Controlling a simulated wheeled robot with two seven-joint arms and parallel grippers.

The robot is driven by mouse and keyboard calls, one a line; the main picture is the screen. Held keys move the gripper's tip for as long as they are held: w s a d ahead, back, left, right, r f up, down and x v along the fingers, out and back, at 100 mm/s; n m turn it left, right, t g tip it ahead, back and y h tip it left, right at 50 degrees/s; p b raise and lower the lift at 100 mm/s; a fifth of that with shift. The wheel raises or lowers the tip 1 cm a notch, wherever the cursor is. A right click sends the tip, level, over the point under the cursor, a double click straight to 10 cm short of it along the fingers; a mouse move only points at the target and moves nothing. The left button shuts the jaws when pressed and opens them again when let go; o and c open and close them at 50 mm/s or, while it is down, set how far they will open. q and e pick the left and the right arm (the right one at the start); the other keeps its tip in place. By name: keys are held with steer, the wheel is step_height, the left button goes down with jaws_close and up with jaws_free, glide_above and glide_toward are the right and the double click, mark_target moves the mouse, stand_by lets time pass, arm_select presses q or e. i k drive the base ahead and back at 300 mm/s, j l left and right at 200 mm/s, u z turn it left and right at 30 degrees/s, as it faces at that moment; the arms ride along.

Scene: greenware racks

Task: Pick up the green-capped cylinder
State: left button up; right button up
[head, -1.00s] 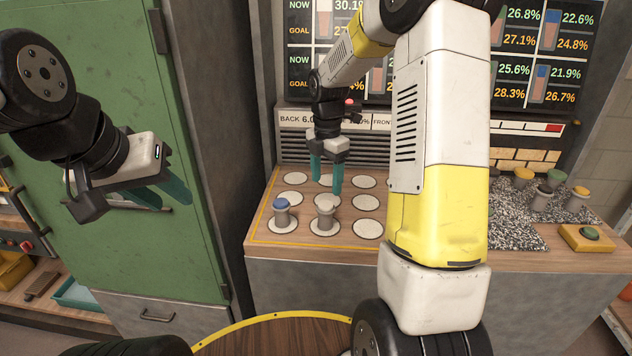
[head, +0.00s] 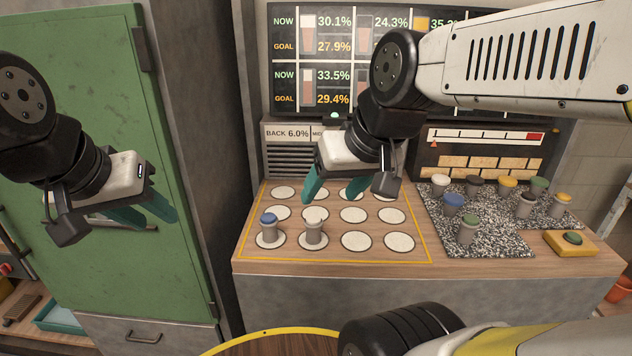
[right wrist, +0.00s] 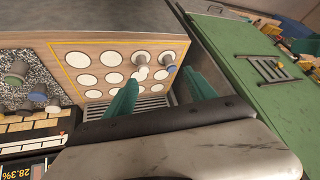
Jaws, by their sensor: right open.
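One green-capped cylinder also shows at the left edge of the right wrist view (right wrist: 16,73). My right gripper (head: 340,190) is open and empty above the back of the board of white circles, left of the mat and apart from both. Its two teal fingers (right wrist: 163,78) are spread in the right wrist view. My left gripper (head: 153,215) is open and empty before the green cabinet.
The board of white circles (head: 335,254) holds a blue-capped cylinder (head: 269,229) and a pale-capped one (head: 314,228) at its front left. Several other capped cylinders crowd the mat's back. A yellow box with a green button (head: 570,244) stands right of the mat. The display panel rises behind.

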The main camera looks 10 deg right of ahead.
mark_target(469, 223)
steer(key=z, duration=1.75)
steer(key=i+j+u, duration=0.1)
steer(key=i+j, duration=0.3)
steer(key=i, duration=0.15)
